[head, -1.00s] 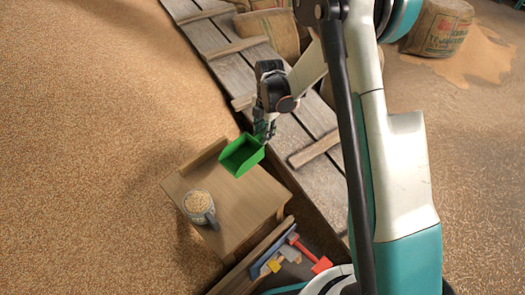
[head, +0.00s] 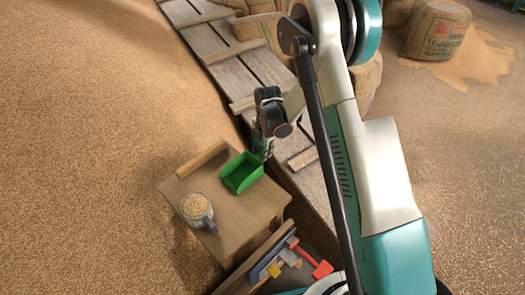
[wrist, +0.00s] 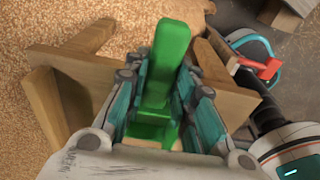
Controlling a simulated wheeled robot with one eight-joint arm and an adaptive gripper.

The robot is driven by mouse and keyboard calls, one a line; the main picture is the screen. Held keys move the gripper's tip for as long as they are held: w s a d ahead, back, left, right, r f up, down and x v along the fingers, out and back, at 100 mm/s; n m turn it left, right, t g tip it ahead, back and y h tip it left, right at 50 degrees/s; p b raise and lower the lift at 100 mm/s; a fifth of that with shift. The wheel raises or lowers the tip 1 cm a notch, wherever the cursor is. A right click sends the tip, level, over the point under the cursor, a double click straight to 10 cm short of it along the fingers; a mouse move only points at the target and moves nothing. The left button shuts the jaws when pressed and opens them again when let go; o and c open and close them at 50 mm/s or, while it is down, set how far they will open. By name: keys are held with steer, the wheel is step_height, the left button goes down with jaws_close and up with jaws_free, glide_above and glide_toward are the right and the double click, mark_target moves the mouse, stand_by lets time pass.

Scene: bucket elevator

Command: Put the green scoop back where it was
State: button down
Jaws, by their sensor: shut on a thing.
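The green scoop (head: 242,173) is at the far right part of the small wooden table (head: 235,215), its open tray facing up. I cannot tell if it touches the tabletop or hangs just above it. My gripper (head: 260,153) is shut on the scoop at its far end. In the wrist view the green scoop (wrist: 170,50) runs between the two fingers of my gripper (wrist: 165,85).
A mug full of grain (head: 197,207) stands on the table's near left. The table has a raised back edge (head: 202,159). A bin with red, yellow and blue tools (head: 290,258) is in front. Plank boards (head: 235,70) and sacks (head: 437,30) lie beyond; grain heaps at left.

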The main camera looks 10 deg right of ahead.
steer(key=shift+f, duration=0.2)
steer(key=c, duration=1.3)
jaws_free()
steer(key=shift+r, duration=0.1)
steer(key=shift+c, duration=0.2)
